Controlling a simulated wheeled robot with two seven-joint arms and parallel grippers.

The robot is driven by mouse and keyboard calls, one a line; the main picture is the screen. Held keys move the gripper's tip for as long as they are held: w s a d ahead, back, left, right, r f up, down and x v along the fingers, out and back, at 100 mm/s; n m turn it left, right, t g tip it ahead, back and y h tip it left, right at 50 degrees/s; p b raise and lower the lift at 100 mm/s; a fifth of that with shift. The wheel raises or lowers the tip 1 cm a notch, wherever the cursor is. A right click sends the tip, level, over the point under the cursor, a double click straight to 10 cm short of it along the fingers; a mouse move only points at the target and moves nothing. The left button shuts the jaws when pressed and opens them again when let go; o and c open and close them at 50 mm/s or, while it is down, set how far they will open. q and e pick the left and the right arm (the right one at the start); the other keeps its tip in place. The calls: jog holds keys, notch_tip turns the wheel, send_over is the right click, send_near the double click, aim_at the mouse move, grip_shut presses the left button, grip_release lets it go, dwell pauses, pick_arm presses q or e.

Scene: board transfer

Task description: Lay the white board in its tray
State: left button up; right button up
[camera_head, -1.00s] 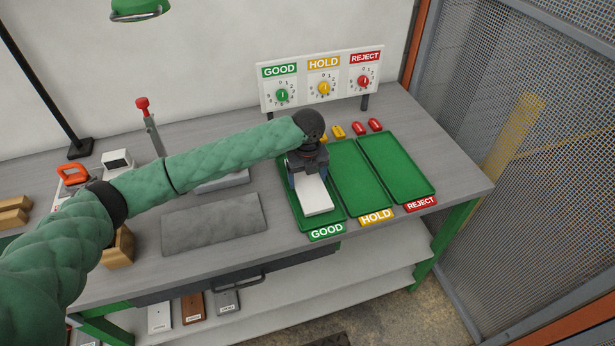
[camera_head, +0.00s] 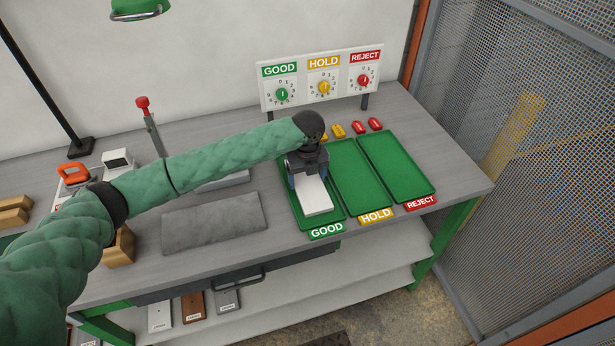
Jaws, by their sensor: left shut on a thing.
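The white board (camera_head: 314,197) is at the green tray labelled GOOD (camera_head: 335,213), the leftmost of three trays. It lies within the tray's outline, lengthwise along it; I cannot tell whether it touches the tray floor. My left gripper (camera_head: 307,177) is over the far part of the board and shut on it. The gripper and wrist hide the board's far end and the far part of the tray. My right gripper is not in view.
The HOLD tray (camera_head: 360,180) and REJECT tray (camera_head: 398,168) are empty to the right. A sign panel with dials (camera_head: 322,80) stands behind them. A grey mat (camera_head: 213,223) lies left of the trays. Yellow and red pieces (camera_head: 358,127) lie behind the trays.

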pick_arm(q)
jog(key=o, duration=1.1)
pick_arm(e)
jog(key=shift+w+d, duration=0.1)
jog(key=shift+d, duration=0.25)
pick_arm(q)
jog(key=shift+r+b, duration=0.3)
jog(key=shift+b, duration=0.05)
notch_tip(320, 180, up, 6)
jog(key=shift+f+b, duration=0.1)
jog(key=shift+b, duration=1)
jog(key=shift+r, duration=0.7)
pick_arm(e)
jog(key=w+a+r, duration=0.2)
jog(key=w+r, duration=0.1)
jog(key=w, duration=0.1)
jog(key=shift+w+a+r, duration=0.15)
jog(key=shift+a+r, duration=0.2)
pick_arm(q)
jog(key=shift+f, duration=0.1)
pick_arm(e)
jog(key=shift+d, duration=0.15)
